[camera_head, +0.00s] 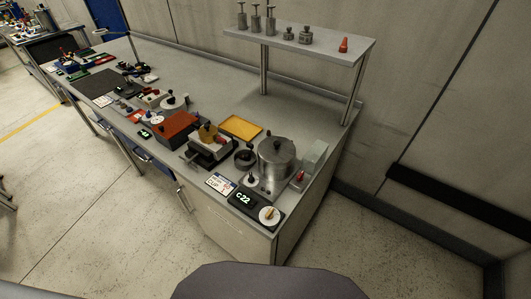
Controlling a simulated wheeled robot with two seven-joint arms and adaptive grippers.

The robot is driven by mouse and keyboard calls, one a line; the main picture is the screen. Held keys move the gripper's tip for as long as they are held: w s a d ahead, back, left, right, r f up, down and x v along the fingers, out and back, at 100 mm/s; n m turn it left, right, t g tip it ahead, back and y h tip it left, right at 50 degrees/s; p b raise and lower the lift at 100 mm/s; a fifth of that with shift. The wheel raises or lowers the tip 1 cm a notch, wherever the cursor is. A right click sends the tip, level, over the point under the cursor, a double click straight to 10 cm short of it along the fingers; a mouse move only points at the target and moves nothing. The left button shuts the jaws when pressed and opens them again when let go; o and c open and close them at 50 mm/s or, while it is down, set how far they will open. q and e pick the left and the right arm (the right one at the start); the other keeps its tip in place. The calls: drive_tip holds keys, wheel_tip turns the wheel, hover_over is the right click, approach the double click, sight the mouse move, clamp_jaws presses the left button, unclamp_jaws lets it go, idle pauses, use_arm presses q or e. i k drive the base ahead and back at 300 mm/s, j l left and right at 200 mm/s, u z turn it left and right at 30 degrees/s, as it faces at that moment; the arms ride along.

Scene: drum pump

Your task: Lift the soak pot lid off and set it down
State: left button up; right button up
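A steel pot (276,178) stands near the right end of the workbench. It looks like the soak pot. Its flat metal lid (267,150) rests on top, with a small dark knob near the middle. The lid appears level and closed on the pot. Neither of my grippers is in view.
The grey bench (215,95) is clear behind the pot. A yellow tray (240,127), a dark ring-shaped item (245,158), a red box (176,129) and a display reading C:22 (243,198) stand nearby. A raised shelf (300,44) holds several metal parts.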

sight(274, 152)
drive_tip(key=j+z, duration=0.35)
drive_tip(key=k+j+z, duration=0.1)
drive_tip(key=j+z, duration=0.25)
drive_tip(key=k+j+z, duration=0.1)
drive_tip(key=j+z, duration=0.2)
drive_tip(key=j, duration=0.15)
drive_tip(key=k+j+z, duration=0.15)
drive_tip(key=j+z, duration=0.2)
drive_tip(key=k+j+z, duration=0.2)
drive_tip(key=z, duration=0.15)
drive_tip(key=k+j+z, duration=0.2)
drive_tip(key=z, duration=0.15)
drive_tip(key=j, duration=0.1)
